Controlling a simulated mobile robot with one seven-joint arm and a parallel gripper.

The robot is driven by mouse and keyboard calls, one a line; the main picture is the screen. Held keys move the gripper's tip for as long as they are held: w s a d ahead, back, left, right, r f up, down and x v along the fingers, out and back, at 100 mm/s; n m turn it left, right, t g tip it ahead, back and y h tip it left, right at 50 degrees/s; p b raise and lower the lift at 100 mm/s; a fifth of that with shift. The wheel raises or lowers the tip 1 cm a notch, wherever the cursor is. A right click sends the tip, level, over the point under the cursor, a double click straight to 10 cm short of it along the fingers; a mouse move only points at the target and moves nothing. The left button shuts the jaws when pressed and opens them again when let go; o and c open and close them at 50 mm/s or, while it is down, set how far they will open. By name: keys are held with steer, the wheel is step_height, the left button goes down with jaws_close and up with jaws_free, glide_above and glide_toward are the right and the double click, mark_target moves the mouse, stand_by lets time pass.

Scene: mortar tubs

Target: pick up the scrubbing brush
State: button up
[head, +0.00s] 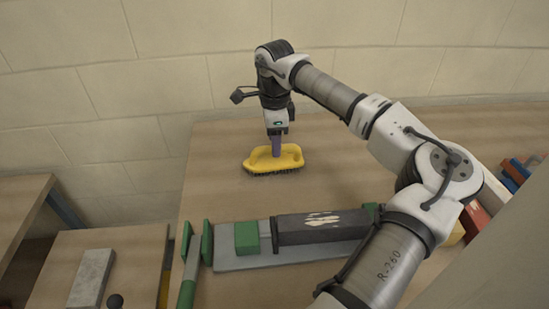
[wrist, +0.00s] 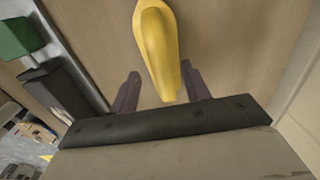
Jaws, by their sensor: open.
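The scrubbing brush (head: 288,158) has a yellow body with a looped handle and dark bristles. It stands bristles down on the wooden table in the head view. My gripper (head: 276,150) points straight down at the brush, its fingers at the handle. In the wrist view the yellow handle of the brush (wrist: 157,50) reaches between the two purple-grey fingers of my gripper (wrist: 160,90). The fingers are apart, with a visible gap on the handle's left side and a narrower one on its right. Most of the brush's base is hidden in the wrist view.
A grey plate (head: 235,262) with a green block (head: 246,238) and a dark bar (head: 320,228) lies nearer on the table. Green uprights (head: 207,242) stand at its left. Coloured blocks (head: 515,172) are at the right. A wall is behind; table around the brush is clear.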

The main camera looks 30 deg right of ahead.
step_height(320, 180, down, 4)
steer(key=shift+w+r+p, duration=0.1)
steer(key=shift+r+p, duration=0.1)
steer(key=shift+p, duration=0.15)
steer(key=shift+d, duration=0.1)
jaws_close()
steer(key=shift+r, duration=0.1)
step_height(320, 180, up, 20)
steer(key=b, duration=0.2)
